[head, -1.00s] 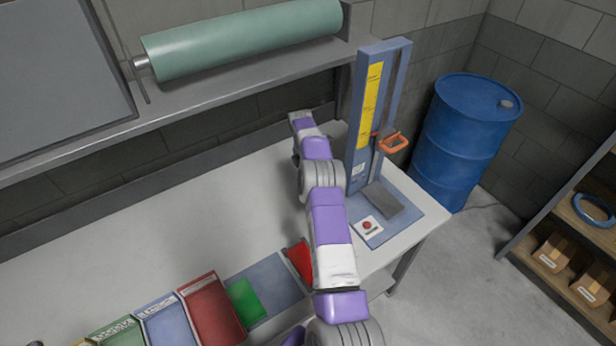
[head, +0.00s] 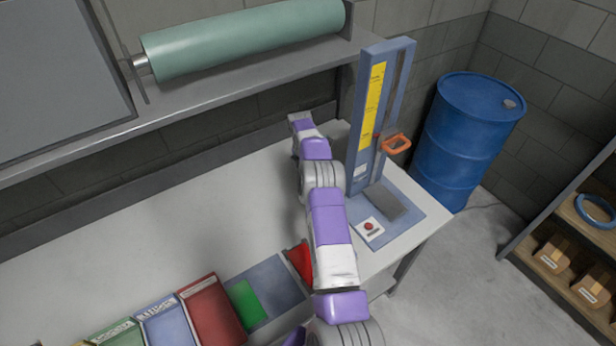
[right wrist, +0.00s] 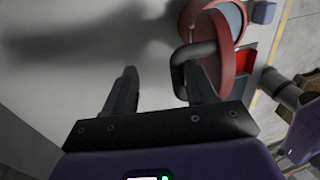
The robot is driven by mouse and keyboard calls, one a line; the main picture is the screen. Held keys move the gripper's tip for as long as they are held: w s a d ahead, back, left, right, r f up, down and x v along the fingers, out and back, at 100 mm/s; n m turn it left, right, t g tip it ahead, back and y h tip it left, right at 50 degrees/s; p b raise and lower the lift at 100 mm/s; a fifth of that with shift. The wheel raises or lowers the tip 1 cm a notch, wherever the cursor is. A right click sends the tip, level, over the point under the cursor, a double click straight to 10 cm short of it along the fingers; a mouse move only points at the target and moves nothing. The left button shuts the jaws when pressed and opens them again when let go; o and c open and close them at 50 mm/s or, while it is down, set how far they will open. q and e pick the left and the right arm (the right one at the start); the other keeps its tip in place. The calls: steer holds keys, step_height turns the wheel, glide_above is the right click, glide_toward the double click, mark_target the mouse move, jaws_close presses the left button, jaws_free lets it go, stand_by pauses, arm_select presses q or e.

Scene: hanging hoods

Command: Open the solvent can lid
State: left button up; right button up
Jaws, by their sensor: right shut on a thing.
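In the right wrist view, a round red rim (right wrist: 187,20) with a grey-blue face inside it stands at the upper right; I take it for part of the solvent can, but cannot tell lid from body. A dark curved handle (right wrist: 179,62) loops beside it. My right gripper (right wrist: 162,76) is at this handle, whose loop bends around the right finger, and it is shut on the handle though the fingers look apart. My left gripper is in no view.
The grey bench (head: 160,235) is bare on the left. Coloured bins (head: 210,308) line its front edge. A blue press with an orange handle (head: 397,144) stands at the right end. A shelf with a green roll (head: 240,38) hangs above. A blue drum (head: 465,140) stands beyond.

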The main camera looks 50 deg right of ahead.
steer(key=shift+w+r, duration=0.1)
steer(key=shift+w, duration=0.1)
steer(key=v, duration=0.7)
steer(key=shift+s+r+p, duration=0.15)
steer(key=shift+r+p, duration=0.05)
steer(key=shift+p, duration=0.1)
stand_by(0.4)
